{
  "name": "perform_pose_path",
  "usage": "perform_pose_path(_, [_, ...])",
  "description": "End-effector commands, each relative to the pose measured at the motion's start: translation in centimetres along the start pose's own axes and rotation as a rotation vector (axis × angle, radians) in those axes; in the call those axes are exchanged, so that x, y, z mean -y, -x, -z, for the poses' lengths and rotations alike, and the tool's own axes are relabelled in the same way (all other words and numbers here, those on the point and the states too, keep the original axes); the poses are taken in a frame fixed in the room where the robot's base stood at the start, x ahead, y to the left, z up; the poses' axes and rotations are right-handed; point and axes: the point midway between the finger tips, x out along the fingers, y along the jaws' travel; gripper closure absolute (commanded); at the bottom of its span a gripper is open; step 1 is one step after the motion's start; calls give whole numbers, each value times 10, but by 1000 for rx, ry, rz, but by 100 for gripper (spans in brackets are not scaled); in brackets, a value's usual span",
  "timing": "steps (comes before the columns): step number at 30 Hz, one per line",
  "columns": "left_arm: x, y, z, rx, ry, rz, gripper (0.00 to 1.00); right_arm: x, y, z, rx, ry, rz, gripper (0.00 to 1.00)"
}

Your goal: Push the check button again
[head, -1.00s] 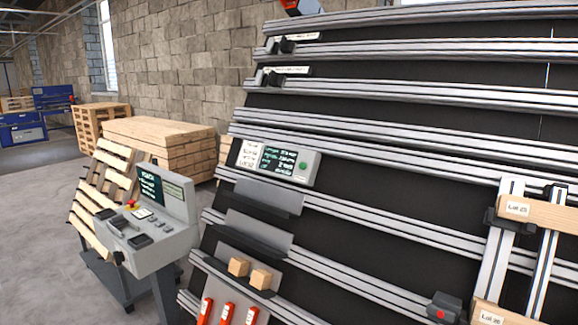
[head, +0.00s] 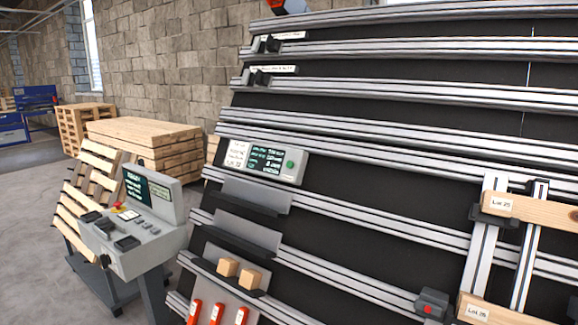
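A grey panel box (head: 236,172) with a white label and a dark text screen (head: 267,159) is fixed on the sloping rail rack. A round green button (head: 290,165) sits at the right end of its face. A red button (head: 427,309) is on a dark block low on the rack at right. I cannot read which button is marked as the check button. Neither of my grippers is in view.
A grey control console (head: 160,241) with a screen and a red knob stands at left. Wooden boards (head: 491,312) lie across uprights at right. Small wood blocks (head: 228,267) and red-orange items (head: 217,315) sit low on the rack. Pallets (head: 140,130) stand behind.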

Motion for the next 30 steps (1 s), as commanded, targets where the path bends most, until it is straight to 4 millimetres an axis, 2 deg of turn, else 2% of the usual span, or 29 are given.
perform_pose_path(1, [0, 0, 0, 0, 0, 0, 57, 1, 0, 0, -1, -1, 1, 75])
perform_pose_path(5, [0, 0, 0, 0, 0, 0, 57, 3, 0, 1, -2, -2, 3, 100])
perform_pose_path(30, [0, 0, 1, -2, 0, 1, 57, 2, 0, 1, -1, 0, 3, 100])
